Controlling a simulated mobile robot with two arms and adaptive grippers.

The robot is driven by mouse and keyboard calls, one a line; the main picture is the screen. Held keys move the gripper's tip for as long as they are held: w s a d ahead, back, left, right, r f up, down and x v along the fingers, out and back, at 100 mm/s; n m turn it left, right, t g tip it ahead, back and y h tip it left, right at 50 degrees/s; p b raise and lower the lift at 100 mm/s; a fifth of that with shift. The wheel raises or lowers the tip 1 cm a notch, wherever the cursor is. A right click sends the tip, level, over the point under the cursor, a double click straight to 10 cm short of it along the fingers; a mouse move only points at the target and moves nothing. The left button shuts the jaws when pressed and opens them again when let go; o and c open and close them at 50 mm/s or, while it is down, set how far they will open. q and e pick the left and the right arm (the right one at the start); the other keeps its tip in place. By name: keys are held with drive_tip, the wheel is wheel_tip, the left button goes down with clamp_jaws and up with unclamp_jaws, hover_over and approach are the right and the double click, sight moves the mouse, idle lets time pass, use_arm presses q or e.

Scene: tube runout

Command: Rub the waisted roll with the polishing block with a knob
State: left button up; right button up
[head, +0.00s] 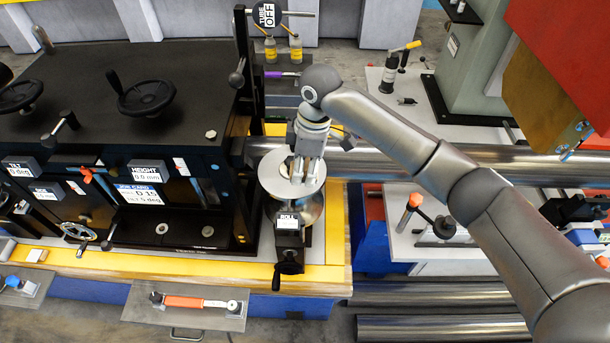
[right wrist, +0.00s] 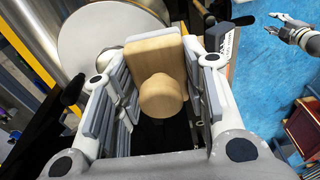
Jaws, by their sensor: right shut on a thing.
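The waisted roll is a shiny metal roll with a round flat end face (head: 272,181); its body (head: 312,207) shows below, by a small block labelled ROLL (head: 288,221). The end face also shows in the right wrist view (right wrist: 95,45). My right gripper (head: 299,178) points down over the roll. In the right wrist view the gripper (right wrist: 160,85) is shut on the wooden polishing block (right wrist: 150,52), whose round knob (right wrist: 162,98) faces the camera. I cannot tell whether the block touches the roll. My left gripper (right wrist: 280,24) shows small at the upper right, its fingers apart.
A long steel tube (head: 400,163) runs behind the roll to the right. A black machine (head: 150,90) with handwheels stands at the left. A crank (head: 283,268) sticks out below the ROLL block. A torque wrench (head: 195,302) lies on a grey plate in front.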

drive_tip(key=shift+d+r, duration=0.2)
drive_tip(key=shift+r, duration=0.55)
drive_tip(key=shift+a+r, duration=0.1)
drive_tip(key=shift+r, duration=0.1)
use_arm(q)
drive_tip(key=shift+s+d, duration=0.3)
use_arm(e)
drive_tip(key=shift+f, duration=0.1)
